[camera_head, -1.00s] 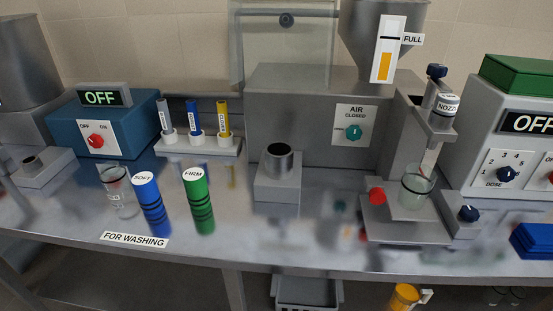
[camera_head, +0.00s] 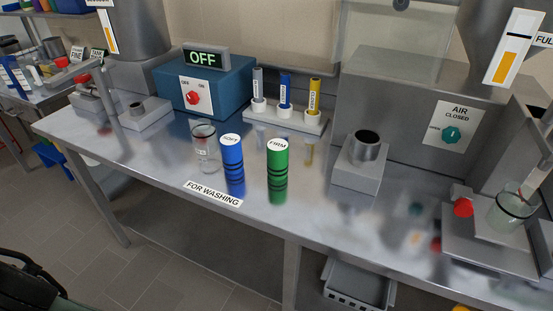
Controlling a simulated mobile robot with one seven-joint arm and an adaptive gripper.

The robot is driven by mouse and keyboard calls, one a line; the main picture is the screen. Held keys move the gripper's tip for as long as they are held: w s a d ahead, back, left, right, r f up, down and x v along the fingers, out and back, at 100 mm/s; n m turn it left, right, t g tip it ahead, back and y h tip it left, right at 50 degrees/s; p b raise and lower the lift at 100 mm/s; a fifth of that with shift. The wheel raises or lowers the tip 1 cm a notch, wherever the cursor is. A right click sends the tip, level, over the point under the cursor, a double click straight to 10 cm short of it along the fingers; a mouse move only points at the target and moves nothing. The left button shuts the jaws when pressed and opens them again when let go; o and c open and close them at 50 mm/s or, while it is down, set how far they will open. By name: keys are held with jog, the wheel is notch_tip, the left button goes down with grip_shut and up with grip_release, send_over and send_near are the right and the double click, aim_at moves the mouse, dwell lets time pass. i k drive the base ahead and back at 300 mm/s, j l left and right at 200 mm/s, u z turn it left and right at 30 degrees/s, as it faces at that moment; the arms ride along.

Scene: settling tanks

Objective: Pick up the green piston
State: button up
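The green piston (camera_head: 278,160) is a green cylinder with black rings and a white top marked FIRM. It stands upright on the steel bench, just right of a blue cylinder (camera_head: 232,158) marked SOFT. Nothing touches or covers it. My gripper is not in view. A dark part at the lower left corner may be mine, but I cannot tell.
A clear glass (camera_head: 206,146) stands left of the blue cylinder, behind the FOR WASHING label (camera_head: 214,194). A rack (camera_head: 283,118) with three tubes and a blue OFF box (camera_head: 204,86) stand behind. A grey block with a metal cup (camera_head: 360,160) stands right. Bare bench lies in front.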

aim_at(278, 150)
jog(key=k+l+u, duration=0.1)
jog(key=l+u, duration=0.25)
jog(key=k+l+u, duration=0.1)
jog(key=l+u, duration=0.3)
